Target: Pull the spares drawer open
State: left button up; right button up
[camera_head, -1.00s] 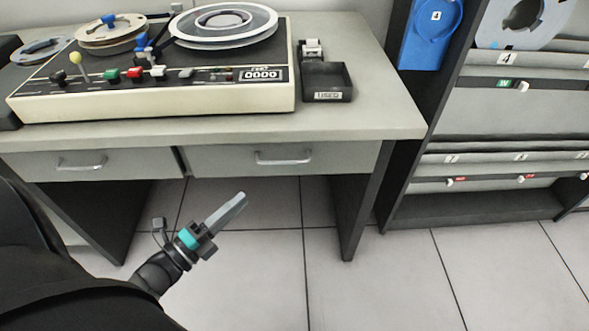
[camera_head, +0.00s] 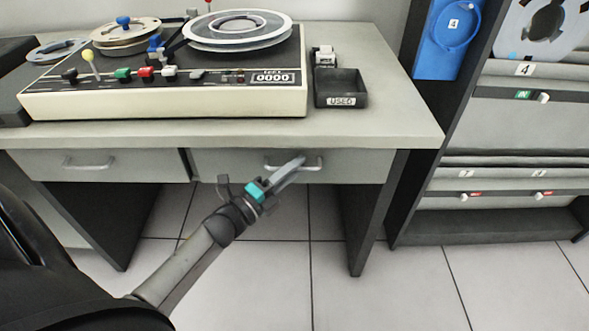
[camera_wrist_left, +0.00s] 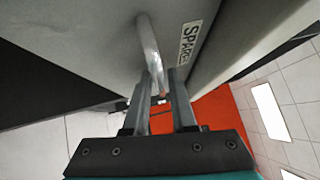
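The spares drawer (camera_head: 355,170) is the right drawer under the grey desk. Its front looks flush with the desk, so it appears closed. A SPARES label (camera_wrist_left: 189,44) shows on it in the left wrist view. Its metal bar handle (camera_head: 312,164) also shows in the left wrist view (camera_wrist_left: 149,45). My left gripper (camera_head: 301,160) is at this handle, fingers pointing up and right. In the left wrist view its two fingers (camera_wrist_left: 161,75) are apart, with the handle's near part between or just before their tips. Whether they touch it I cannot tell. My right gripper is out of view.
A second closed drawer (camera_head: 60,165) is on the left. A tape machine (camera_head: 165,100) and a black USED tray (camera_head: 341,88) stand on the desk. A dark rack (camera_head: 485,228) stands to the right. The tiled floor in front of the desk is clear.

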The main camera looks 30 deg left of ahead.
pick_arm(q)
grip_shut()
dwell(1.5)
